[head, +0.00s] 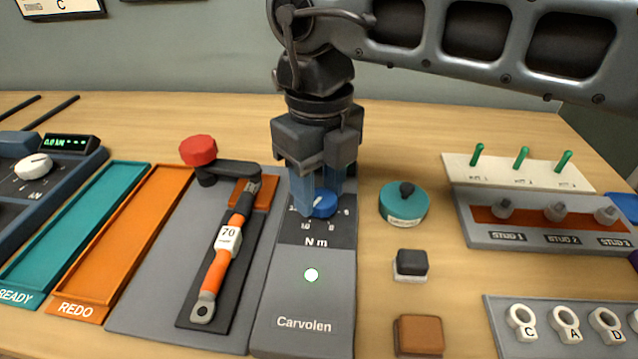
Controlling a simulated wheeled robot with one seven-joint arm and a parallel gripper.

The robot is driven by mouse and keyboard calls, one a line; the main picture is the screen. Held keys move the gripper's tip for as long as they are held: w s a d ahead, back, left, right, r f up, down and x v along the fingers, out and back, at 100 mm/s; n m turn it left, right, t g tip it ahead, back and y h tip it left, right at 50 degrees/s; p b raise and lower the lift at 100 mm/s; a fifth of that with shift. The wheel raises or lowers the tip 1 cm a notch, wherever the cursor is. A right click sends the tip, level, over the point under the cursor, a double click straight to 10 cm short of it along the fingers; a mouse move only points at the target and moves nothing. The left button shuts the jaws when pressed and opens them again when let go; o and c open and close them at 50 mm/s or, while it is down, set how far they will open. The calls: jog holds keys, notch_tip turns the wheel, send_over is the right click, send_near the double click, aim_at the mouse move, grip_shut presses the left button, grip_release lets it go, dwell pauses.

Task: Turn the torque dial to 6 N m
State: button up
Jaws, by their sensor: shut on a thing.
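The torque dial is a blue knob (323,206) on a grey Carvolen unit (305,300) marked "N m". A ring of small numbers surrounds it, partly hidden by my fingers, and I cannot read where the knob points.
A teal round container (403,203), a dark block (411,263) and a brown block (418,335) stand on the right. A stud rack (545,240) is farther right.

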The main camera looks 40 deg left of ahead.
jog(key=n+b, duration=0.1)
jog(key=n, duration=0.4)
jog(key=shift+s+n, duration=0.1)
jog(key=shift+n, duration=0.2)
jog(key=n, duration=0.6)
jog(key=shift+s+b, duration=0.1)
jog(key=shift+b, duration=0.2)
jog(key=n, duration=0.5)
jog(key=shift+d+n, duration=0.15)
jog(key=shift+n, duration=0.25)
jog(key=n, duration=0.5)
jog(key=shift+d+n, duration=0.1)
jog(key=shift+n, duration=0.3)
jog(key=o, duration=1.1)
jog(key=shift+c, duration=0.2)
jog(key=shift+r, duration=0.1)
